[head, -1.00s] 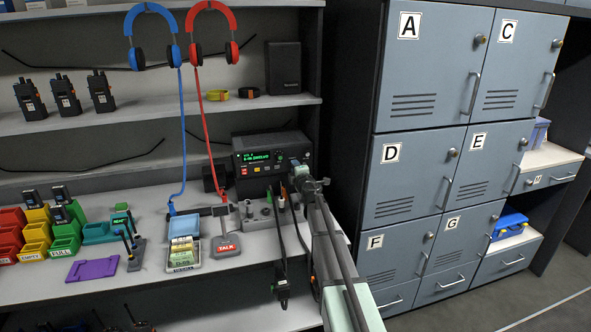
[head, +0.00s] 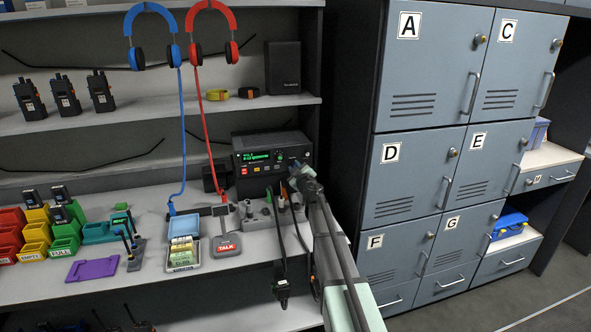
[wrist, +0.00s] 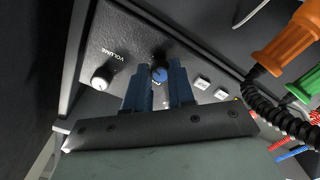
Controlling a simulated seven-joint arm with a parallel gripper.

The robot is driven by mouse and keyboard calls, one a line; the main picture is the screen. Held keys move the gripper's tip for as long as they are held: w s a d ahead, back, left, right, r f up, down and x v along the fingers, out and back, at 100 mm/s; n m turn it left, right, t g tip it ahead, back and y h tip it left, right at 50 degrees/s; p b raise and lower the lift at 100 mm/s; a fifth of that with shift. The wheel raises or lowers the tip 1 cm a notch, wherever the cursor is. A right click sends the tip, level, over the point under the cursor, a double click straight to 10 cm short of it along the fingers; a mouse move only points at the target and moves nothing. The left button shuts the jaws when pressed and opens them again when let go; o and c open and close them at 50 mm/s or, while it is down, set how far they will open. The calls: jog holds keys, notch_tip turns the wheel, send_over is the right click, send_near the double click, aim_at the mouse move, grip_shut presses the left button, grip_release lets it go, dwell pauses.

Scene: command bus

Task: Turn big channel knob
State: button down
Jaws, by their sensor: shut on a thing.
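The dark radio unit (head: 262,163) with a lit green display stands on the desk against the shelf back. In the wrist view, the channel knob (wrist: 159,71), dark with a blue face, sits on the radio's front panel. My gripper (wrist: 162,80) has its two blue fingers shut on this knob, one on each side. The knob's label is mostly hidden by the fingers. The white-faced volume knob (wrist: 102,77) is beside it, apart from the fingers. In the head view, my gripper (head: 297,168) is at the radio's right front, and the wrist hides the knob.
Two pale buttons (wrist: 202,83) lie right of the knob in the wrist view. Orange (wrist: 283,45) and green (wrist: 303,85) plugs with a coiled cable are close on the right. Red and blue headsets hang above the desk. Grey lockers (head: 425,65) stand to the right.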

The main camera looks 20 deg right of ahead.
jog(key=shift+m, duration=0.7)
jog(key=c, duration=1)
grip_release()
jog(key=shift+o, duration=0.2)
jog(key=s, duration=1.4)
jog(key=shift+d+r, duration=0.15)
jog(key=shift+w, duration=0.1)
